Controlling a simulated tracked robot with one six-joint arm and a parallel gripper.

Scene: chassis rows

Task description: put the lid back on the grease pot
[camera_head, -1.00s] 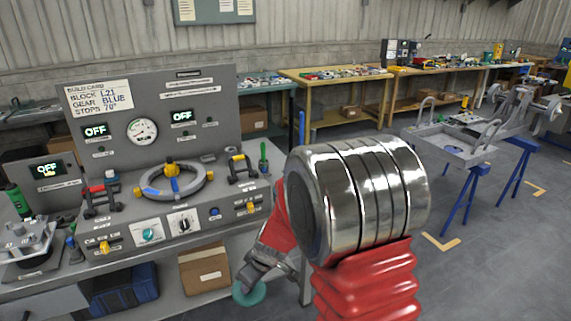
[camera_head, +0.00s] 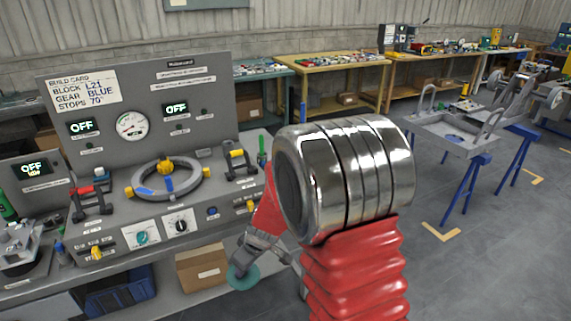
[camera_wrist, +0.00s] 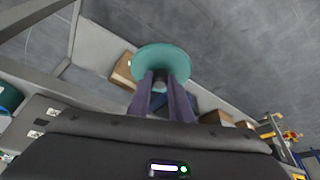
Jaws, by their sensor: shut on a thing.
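A flat teal round lid (camera_head: 243,279) is held in my gripper (camera_head: 252,262), in front of the bench's lower shelf. In the wrist view the lid (camera_wrist: 180,55) is seen face on, with the two fingers (camera_wrist: 161,84) closed on its small middle knob. The lid is clear of the bench. A teal round thing (camera_wrist: 8,98) is cut off at the left edge of the wrist view; it may be the grease pot, but I cannot tell. I do not make out the pot in the head view.
The bench has a grey panel (camera_head: 210,120) with a dial, switches and a ring fixture (camera_head: 168,182). A cardboard box (camera_head: 202,268) and a blue crate (camera_head: 120,290) sit below. A tray on blue trestles (camera_head: 460,140) stands right. The floor between is clear.

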